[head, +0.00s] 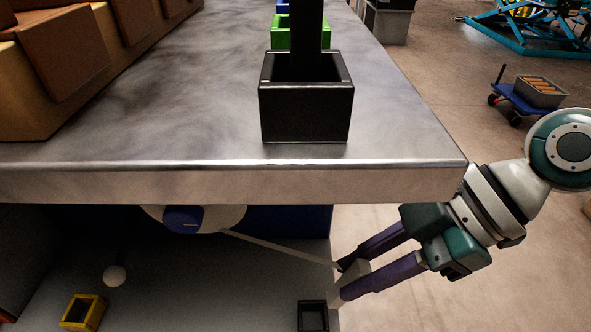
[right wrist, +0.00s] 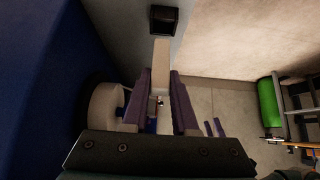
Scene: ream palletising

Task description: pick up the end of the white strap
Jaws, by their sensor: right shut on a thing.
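The white strap (head: 280,249) runs as a thin, slightly slanting band from a white roll (head: 230,216) with a blue hub under the table to my right gripper (head: 341,280). The gripper is shut on the strap's end, with a pale flat piece showing between the purple fingers. In the right wrist view the pale strap end (right wrist: 160,62) sticks out beyond the fingers of my right gripper (right wrist: 158,80), and the white roll (right wrist: 104,103) is to their left. The roll is partly hidden by the tabletop in the head view. My left gripper is not in view.
The metal table (head: 400,140) overhangs the roll. It carries a black bin (head: 305,112), a green bin (head: 284,38) and brown packs (head: 70,50). Below are a yellow bin (head: 82,312) and a small black bin (head: 312,316).

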